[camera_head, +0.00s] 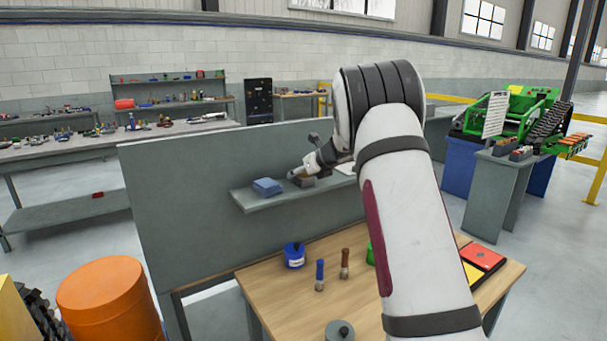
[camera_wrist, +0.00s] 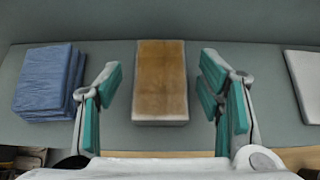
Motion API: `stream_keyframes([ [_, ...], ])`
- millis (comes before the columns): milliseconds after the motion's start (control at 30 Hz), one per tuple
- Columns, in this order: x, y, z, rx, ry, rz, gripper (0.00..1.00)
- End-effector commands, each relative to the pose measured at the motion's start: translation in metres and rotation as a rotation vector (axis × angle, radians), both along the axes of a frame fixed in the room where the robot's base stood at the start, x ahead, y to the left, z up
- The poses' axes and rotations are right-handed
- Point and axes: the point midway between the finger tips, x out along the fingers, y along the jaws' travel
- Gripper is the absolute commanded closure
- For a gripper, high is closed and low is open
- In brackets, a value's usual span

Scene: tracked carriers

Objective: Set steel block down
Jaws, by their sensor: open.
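A block with a brown, worn-looking top and pale grey sides (camera_wrist: 160,85) lies on the grey shelf (camera_wrist: 107,131). It is the only block I see between the fingers, and I cannot tell from its look whether it is steel. My gripper (camera_wrist: 160,100) is open, with one teal-padded finger on each side of the block and a visible gap on both sides. In the head view my gripper (camera_head: 303,172) is over the shelf, and the block is partly hidden by it.
A stack of blue cloths (camera_wrist: 47,82) lies left of the block. A white flat item (camera_wrist: 305,75) lies to its right. A grey panel (camera_head: 180,190) rises by the shelf. Below, a wooden table (camera_head: 270,290) holds a blue cup (camera_head: 294,256) and other small items.

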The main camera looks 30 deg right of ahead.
Motion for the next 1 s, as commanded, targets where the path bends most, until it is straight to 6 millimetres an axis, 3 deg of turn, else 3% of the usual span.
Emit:
stream_keyframes([
  [500, -0.08, -0.003, 0.055, 0.0, -0.002, -0.002, 0.39],
  [867, -0.099, -0.003, 0.068, -0.002, -0.001, 0.001, 0.39],
  [1000, -0.107, 0.021, 0.078, -0.071, 0.006, 0.09, 0.39],
])
